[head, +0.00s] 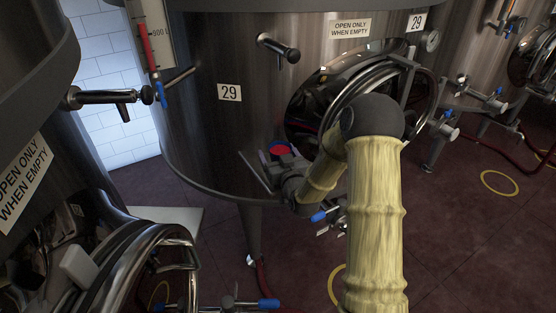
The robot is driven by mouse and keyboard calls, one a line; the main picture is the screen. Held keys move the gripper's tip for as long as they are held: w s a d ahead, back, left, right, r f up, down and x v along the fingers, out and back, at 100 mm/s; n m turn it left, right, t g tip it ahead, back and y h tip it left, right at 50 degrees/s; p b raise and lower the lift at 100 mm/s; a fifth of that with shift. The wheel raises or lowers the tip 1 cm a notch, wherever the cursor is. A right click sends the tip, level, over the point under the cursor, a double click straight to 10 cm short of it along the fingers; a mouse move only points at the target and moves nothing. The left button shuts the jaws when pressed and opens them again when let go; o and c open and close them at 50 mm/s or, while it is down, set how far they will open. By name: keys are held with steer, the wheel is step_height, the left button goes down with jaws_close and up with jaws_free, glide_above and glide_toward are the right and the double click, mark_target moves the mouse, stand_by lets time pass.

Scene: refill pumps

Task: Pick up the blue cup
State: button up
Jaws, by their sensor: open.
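A small round thing with a red top and a thin blue edge (279,150) shows just beyond my gripper, in front of the tank marked 29. It looks like the blue cup seen from above, but most of it is hidden by the gripper and I cannot be sure. My gripper (268,163) is open, at the end of my yellow-sleeved arm, with one flat finger to the left of this thing. I cannot tell whether the fingers touch it.
The large steel tank (215,130) with its round hatch stands close behind the gripper. A tap (279,48) sticks out above. Another tank's tap (115,97) is at left. A pale flat surface (170,218) lies low at left. Valves with blue handles and hoses are near the floor.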

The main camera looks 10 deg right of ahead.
steer(key=shift+w+d, duration=0.1)
steer(key=shift+w, duration=0.05)
stand_by(0.3)
steer(key=shift+c, duration=1.3)
steer(key=shift+d, duration=0.1)
steer(key=c, duration=0.9)
steer(key=shift+s, duration=0.2)
